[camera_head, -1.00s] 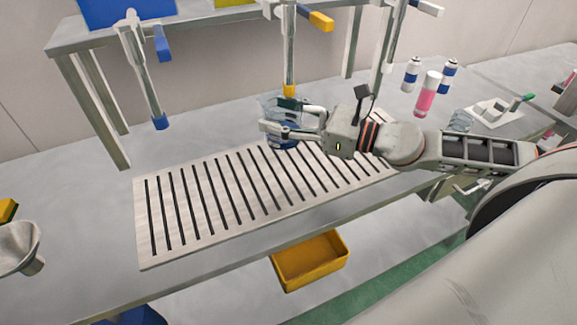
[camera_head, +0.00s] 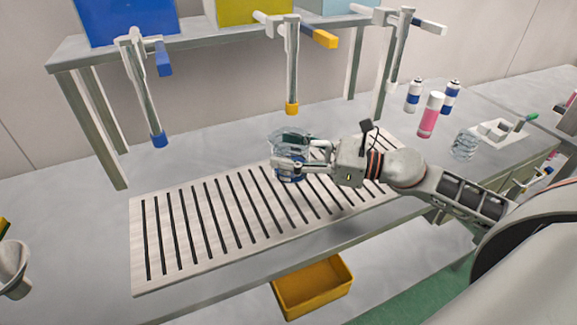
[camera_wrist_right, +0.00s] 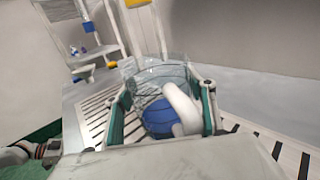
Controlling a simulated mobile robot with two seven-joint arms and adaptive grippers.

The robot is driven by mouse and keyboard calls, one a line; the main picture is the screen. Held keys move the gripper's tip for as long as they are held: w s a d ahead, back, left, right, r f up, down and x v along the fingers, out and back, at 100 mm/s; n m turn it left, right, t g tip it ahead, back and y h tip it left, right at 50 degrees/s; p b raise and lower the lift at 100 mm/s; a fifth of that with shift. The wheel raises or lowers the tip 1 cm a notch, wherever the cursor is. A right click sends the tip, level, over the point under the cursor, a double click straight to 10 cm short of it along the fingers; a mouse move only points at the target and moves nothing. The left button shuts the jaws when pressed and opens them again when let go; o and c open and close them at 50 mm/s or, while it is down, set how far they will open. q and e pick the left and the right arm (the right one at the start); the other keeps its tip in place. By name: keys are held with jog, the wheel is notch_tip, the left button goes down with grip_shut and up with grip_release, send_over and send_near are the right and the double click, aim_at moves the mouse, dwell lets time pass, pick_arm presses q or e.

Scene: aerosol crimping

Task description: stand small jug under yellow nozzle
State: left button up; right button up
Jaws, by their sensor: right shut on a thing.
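The small jug (camera_head: 289,142) is clear, with blue at its lower part. My right gripper (camera_head: 282,163) is shut on it, and the jug looks upright over the slotted grate (camera_head: 190,235). The yellow nozzle (camera_head: 291,108) hangs down just above the jug's rim, with a gap showing between them. In the right wrist view, the jug (camera_wrist_right: 150,75) sits between both fingers, with its white handle (camera_wrist_right: 182,105) towards my palm. I cannot tell whether the jug's base touches the grate. My left gripper is not in view.
A blue nozzle (camera_head: 158,140) hangs to the left, and a third pipe (camera_head: 394,70) to the right. A yellow bin (camera_head: 312,287) is below the table edge. The grate's left part is clear.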

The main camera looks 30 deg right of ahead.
notch_tip(320, 180, down, 3)
jog(key=shift+f+b, duration=0.2)
jog(key=shift+b, duration=0.1)
jog(key=shift+f, duration=0.2)
jog(key=shift+f+b, duration=0.25)
jog(key=shift+b, duration=0.05)
jog(key=o, duration=1.2)
jog(key=shift+c, duration=0.2)
jog(key=shift+o, duration=0.3)
jog(key=shift+r, duration=0.1)
